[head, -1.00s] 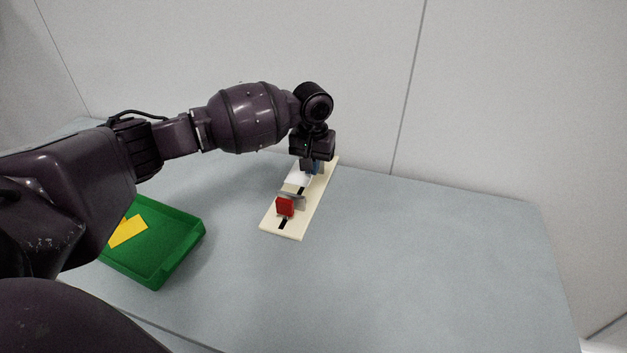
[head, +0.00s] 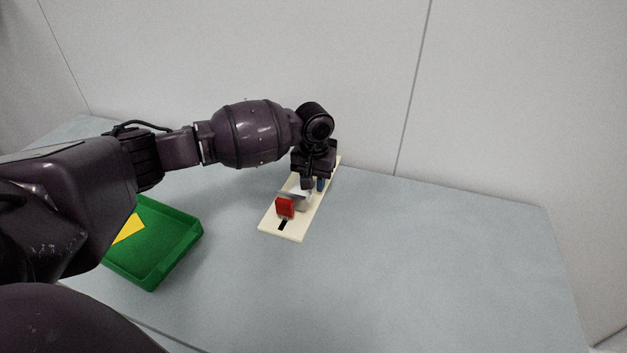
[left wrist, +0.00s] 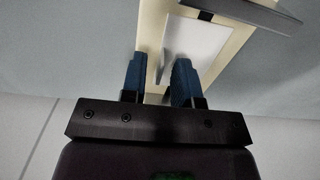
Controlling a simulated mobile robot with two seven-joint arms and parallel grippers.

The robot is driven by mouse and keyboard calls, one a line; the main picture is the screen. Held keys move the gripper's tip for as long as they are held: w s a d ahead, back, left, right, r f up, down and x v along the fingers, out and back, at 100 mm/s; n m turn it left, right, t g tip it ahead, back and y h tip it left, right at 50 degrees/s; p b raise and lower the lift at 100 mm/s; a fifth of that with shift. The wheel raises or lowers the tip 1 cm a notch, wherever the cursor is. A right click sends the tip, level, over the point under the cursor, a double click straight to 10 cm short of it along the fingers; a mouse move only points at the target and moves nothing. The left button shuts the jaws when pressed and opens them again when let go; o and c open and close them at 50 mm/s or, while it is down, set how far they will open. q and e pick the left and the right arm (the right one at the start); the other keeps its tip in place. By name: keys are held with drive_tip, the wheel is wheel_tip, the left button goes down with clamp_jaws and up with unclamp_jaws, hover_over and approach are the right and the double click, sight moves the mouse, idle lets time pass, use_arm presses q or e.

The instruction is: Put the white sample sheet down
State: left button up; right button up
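The white sample sheet (left wrist: 198,42) shows in the left wrist view over the cream board, just beyond my fingertips. In the head view a small part of it (head: 304,191) shows below my left gripper, behind a grey plate (head: 292,194). My left gripper (head: 314,184) is low over the board (head: 269,225). In the left wrist view its two blue fingers (left wrist: 158,75) stand apart with a visible gap, and the sheet is not clamped between them. I cannot tell whether the whole sheet touches the board. My right gripper is not in view.
A red block (head: 285,207) stands on the board's near part, against the grey plate. A green tray (head: 189,244) with a yellow piece (head: 129,229) is at the left. The grey table (head: 430,260) is clear at the right. A pale wall stands behind.

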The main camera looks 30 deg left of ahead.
use_arm(q)
drive_tip(key=shift+r, duration=0.35)
wheel_tip(320, 180, up, 12)
drive_tip(key=p, duration=0.3)
drive_tip(key=shift+f, duration=0.25)
